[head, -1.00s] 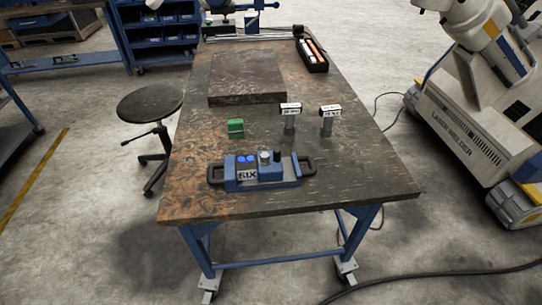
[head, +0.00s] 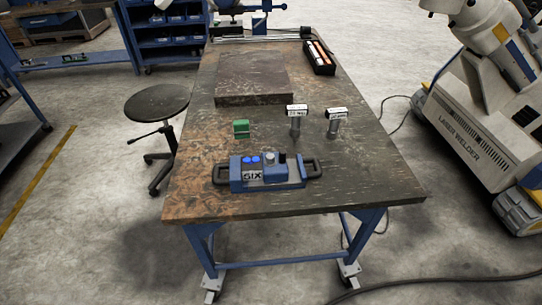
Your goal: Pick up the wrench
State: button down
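I cannot make out a wrench for certain in the head view. A blue device marked "SIX" (head: 267,175) with black side handles lies near the front of the worktable (head: 366,184). Behind it stand two grey, T-shaped tools, a left one (head: 296,119) and a right one (head: 335,120), each with a white-labelled head. A small green block (head: 241,129) sits to their left. My gripper is not in view.
A thick dark slab (head: 251,78) lies toward the back of the table, with an open black box (head: 318,58) to its right. A round stool (head: 157,104) stands left, a laser welder (head: 470,125) right. A cable (head: 440,285) crosses the floor in front.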

aim_at(296, 111)
jog(key=i+l+u, duration=0.15)
jog(key=l, duration=0.2)
jog(key=i+l+u, duration=0.15)
jog(key=l, duration=0.2)
jog(key=i+l+u, duration=0.15)
jog(key=l, duration=0.2)
jog(key=l+u, duration=0.15)
jog(key=l, duration=0.2)
jog(key=i, duration=0.05)
